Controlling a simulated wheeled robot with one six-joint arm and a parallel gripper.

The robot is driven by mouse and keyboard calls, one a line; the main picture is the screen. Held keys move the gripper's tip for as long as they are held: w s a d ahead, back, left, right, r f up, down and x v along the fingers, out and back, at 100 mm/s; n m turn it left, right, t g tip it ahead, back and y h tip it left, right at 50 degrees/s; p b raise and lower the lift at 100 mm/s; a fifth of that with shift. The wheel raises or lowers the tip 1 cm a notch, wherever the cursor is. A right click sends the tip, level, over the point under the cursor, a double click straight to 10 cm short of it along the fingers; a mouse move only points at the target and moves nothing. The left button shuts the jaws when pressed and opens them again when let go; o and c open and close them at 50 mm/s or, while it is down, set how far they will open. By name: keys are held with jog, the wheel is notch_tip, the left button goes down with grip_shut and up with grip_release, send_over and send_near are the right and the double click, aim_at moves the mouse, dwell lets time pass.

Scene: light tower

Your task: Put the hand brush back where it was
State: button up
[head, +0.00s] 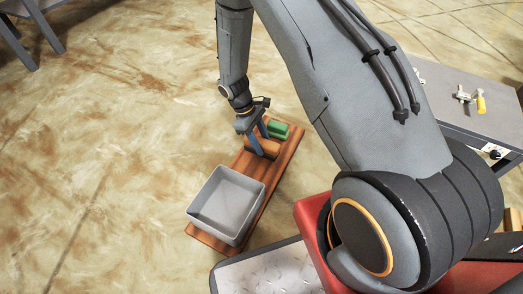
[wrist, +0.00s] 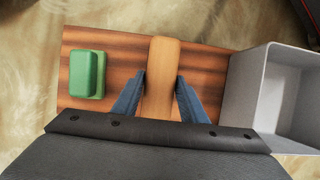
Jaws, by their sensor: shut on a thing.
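The hand brush (wrist: 163,58) shows as a light wooden, rounded bar between my two blue fingers in the wrist view. In the head view it is the orange-brown piece (head: 269,150) under my gripper (head: 262,146), over the wooden board (head: 205,238). My gripper (wrist: 161,78) is shut on the brush, with one finger on each side. My gripper's palm hides the near end of the brush in the wrist view. The bristles do not show. I cannot tell whether the brush rests on the board or is just above it.
A green block (head: 278,130) sits at the board's far end; in the wrist view it is left of the brush (wrist: 87,74). A grey open bin (head: 226,204) stands on the board's near part, empty. A grey table (head: 440,95) stands at right. Floor left of the board is clear.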

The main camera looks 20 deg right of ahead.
jog(key=shift+f+b, duration=0.7)
jog(key=shift+f, duration=1.1)
jog(key=shift+f, duration=0.15)
jog(key=o, duration=1)
